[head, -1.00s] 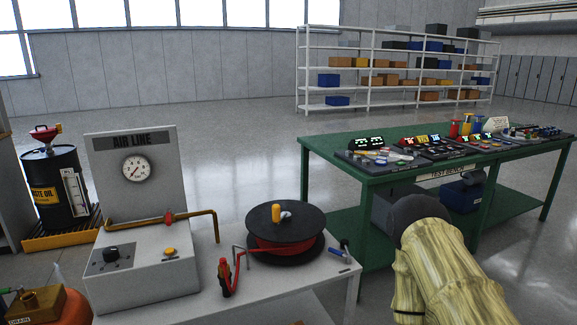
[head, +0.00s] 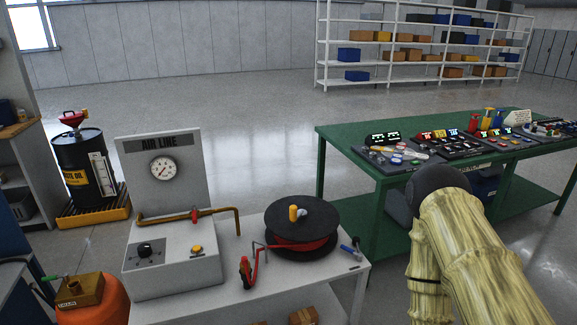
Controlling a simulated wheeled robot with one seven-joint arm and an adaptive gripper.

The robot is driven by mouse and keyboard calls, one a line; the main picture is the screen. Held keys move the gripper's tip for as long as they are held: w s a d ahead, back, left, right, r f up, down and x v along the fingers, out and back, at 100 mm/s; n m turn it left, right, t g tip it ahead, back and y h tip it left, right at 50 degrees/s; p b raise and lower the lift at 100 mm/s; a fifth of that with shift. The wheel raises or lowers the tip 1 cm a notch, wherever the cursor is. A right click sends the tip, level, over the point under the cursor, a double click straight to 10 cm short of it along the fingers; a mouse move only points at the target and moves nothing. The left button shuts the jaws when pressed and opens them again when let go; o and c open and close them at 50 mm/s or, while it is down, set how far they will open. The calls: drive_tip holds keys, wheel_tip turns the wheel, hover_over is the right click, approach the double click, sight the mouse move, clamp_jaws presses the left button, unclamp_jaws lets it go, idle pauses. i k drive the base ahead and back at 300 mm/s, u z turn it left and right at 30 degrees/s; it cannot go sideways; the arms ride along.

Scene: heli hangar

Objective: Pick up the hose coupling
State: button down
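A black hose reel (head: 309,219) wound with red hose stands on a white table (head: 338,280). The red hose runs left from the reel to a red and black fitting (head: 246,271) at the table's front. A small blue and dark piece (head: 349,252) lies at the table's right end. I cannot tell which of these is the hose coupling. My arm, in a pale yellow sleeve, shows at the lower right, clear of the table. My gripper is not in view.
A grey air line panel with a gauge (head: 163,168) and a brass pipe (head: 222,211) stands left of the reel. A green test bench (head: 345,133) is at the right. An orange tank (head: 108,303) and a black drum (head: 82,165) are at the left. Open floor lies behind.

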sight(242, 263)
drive_tip(key=z, duration=0.55)
drive_tip(key=i, duration=0.75)
drive_tip(key=u, duration=1.85)
